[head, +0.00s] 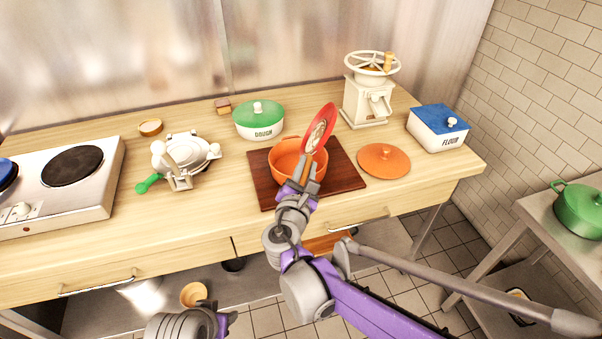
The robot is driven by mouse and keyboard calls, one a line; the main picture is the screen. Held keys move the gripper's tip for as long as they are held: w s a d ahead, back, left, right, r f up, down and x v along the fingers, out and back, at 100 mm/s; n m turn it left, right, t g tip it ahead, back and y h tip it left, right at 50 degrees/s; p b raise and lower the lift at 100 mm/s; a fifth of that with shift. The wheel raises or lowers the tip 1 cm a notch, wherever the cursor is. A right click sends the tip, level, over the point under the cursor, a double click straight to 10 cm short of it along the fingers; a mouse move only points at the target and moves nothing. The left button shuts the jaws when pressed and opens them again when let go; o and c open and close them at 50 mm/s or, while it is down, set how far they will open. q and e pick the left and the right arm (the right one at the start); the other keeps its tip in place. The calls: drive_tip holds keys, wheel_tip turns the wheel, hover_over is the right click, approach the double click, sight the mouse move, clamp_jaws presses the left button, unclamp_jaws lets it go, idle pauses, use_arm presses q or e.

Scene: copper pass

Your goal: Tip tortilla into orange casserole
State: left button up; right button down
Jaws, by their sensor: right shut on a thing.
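The orange casserole (285,165) stands open on a dark wooden board (346,178) on the counter. My right gripper (304,176) is shut on the handle of a red pan (329,114), just in front of the casserole. The pan is steeply tilted above the casserole's right side. A pale, browned tortilla (317,134) shows against the pan's face. The gripper and pan hide part of the casserole, and I cannot tell whether the tortilla touches it. My left gripper is not in view; only a part of my left arm shows at the bottom edge.
The orange lid (384,160) lies right of the board. A green-lidded dough pot (258,120), a cream grinder (368,98) and a blue-lidded flour box (438,130) stand behind and right. A tortilla press (186,155) and hot plate (62,190) are left.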

drive_tip(key=n, duration=0.1)
drive_tip(key=a+n+b, duration=0.1)
drive_tip(key=f+n, duration=0.1)
drive_tip(key=n, duration=0.1)
drive_tip(key=shift+a+b, duration=0.25)
drive_tip(key=shift+b, duration=0.15)
drive_tip(key=shift+w+a+f+n+t+b, duration=0.1)
drive_tip(key=shift+a+f+n+t+b, duration=0.15)
drive_tip(key=shift+a+n+b, duration=0.65)
drive_tip(key=shift+w+a+f+n+t+b, duration=0.15)
drive_tip(key=shift+a+n, duration=0.4)
drive_tip(key=shift+n, duration=0.95)
drive_tip(key=shift+a+f+n+t+b, duration=0.2)
drive_tip(key=shift+a+f+n+b, duration=0.15)
drive_tip(key=shift+a+n, duration=0.6)
drive_tip(key=shift+d+r, duration=0.15)
drive_tip(key=shift+d, duration=0.15)
wheel_tip(320, 180, up, 6)
drive_tip(key=d+p, duration=0.2)
drive_tip(key=p, duration=0.2)
drive_tip(key=shift+s+a, duration=0.1)
drive_tip(key=shift+s, duration=0.05)
